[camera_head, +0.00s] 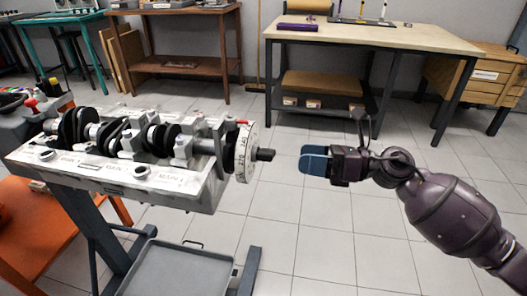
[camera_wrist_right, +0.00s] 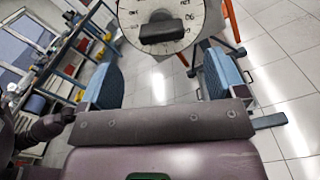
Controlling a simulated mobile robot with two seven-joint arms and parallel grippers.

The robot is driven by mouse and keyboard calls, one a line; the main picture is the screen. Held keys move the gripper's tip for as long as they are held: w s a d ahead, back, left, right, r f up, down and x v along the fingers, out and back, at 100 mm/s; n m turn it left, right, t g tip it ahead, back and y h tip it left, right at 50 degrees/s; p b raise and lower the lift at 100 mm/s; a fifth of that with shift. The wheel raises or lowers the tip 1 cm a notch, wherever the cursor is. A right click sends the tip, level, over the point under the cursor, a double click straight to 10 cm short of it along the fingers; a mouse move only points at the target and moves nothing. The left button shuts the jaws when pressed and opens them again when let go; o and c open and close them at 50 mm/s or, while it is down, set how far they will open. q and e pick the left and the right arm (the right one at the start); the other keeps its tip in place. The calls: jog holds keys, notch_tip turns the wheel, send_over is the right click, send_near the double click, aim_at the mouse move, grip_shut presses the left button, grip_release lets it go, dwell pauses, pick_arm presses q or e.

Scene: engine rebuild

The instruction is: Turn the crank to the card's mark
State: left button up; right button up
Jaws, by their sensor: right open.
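The crankshaft (camera_head: 120,135) lies in the pale engine block (camera_head: 190,187) on a stand. A white degree wheel (camera_head: 246,155) with printed numbers is at its right end, with a dark snout (camera_head: 266,154) sticking out. A small red pointer (camera_head: 242,122) sits at the wheel's top. My right gripper (camera_head: 306,160) is open and empty, right of the snout and apart from it. In the right wrist view, the dark snout (camera_wrist_right: 161,32) and wheel (camera_wrist_right: 192,38) show ahead, between and beyond the blue fingers (camera_wrist_right: 162,75). I cannot make out the card. My left gripper is out of view.
A grey tray (camera_head: 180,270) is low under the block. An orange surface (camera_head: 45,225) stands at the left. A workbench (camera_head: 390,38) and a drawer unit (camera_head: 490,75) stand behind. The tiled floor (camera_head: 330,235) around my right gripper is clear.

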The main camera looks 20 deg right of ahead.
aim_at(274, 153)
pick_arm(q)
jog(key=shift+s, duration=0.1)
pick_arm(e)
jog(key=x, duration=0.9)
jog(key=shift+f, duration=0.1)
jog(key=c, duration=0.9)
jog(key=shift+r+m+p, duration=0.3)
jog(key=shift+m, duration=0.1)
jog(key=shift+r+p, duration=0.1)
jog(key=shift+p, duration=0.25)
jog(key=shift+r+m+p, duration=0.1)
jog(key=shift+m+p, duration=0.6)
jog(key=shift+m, duration=0.2)
jog(key=shift+w+d+m+p, duration=0.1)
jog(key=shift+m+p, duration=0.6)
jog(key=shift+f+m+p, duration=0.3)
jog(key=shift+m+p, duration=0.5)
jog(key=shift+m, duration=0.3)
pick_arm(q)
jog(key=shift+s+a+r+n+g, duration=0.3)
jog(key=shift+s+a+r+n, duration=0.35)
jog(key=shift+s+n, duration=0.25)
pick_arm(e)
jog(key=shift+f+m, duration=0.15)
jog(key=shift+m, duration=0.25)
